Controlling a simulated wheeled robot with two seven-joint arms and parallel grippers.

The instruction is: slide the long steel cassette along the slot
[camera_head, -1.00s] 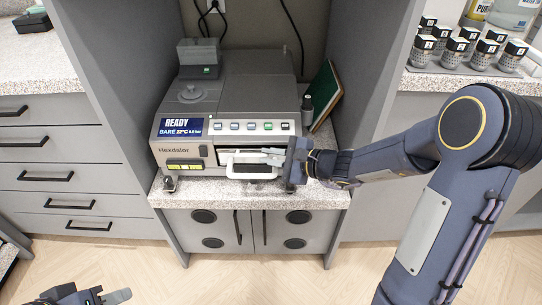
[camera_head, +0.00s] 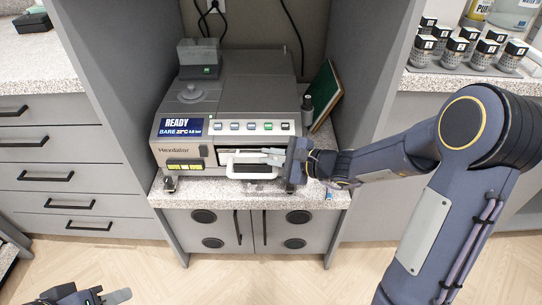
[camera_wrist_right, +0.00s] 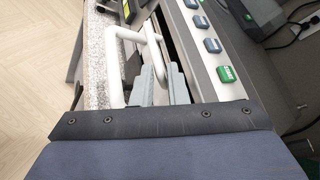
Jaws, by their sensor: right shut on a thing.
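The long steel cassette (camera_head: 238,156) shows as a pale strip in the front slot of the grey autoclave (camera_head: 225,105). A white looped handle (camera_head: 252,175) stands out at the slot; it also shows in the right wrist view (camera_wrist_right: 122,65). My right gripper (camera_head: 268,156) reaches in from the right, its grey fingers at the slot just behind the handle's front bar. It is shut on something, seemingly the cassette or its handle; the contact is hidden. In the wrist view the fingers (camera_wrist_right: 160,85) lie close together beside the handle. My left gripper (camera_head: 112,297) is low at the left, empty, partly cut off.
The autoclave stands on a speckled counter (camera_head: 215,193) between grey cabinet walls. A green book (camera_head: 325,93) leans at its right, behind a dark bottle-like object (camera_head: 307,108). Several labelled jars (camera_head: 465,45) stand on the right counter. The floor in front is clear.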

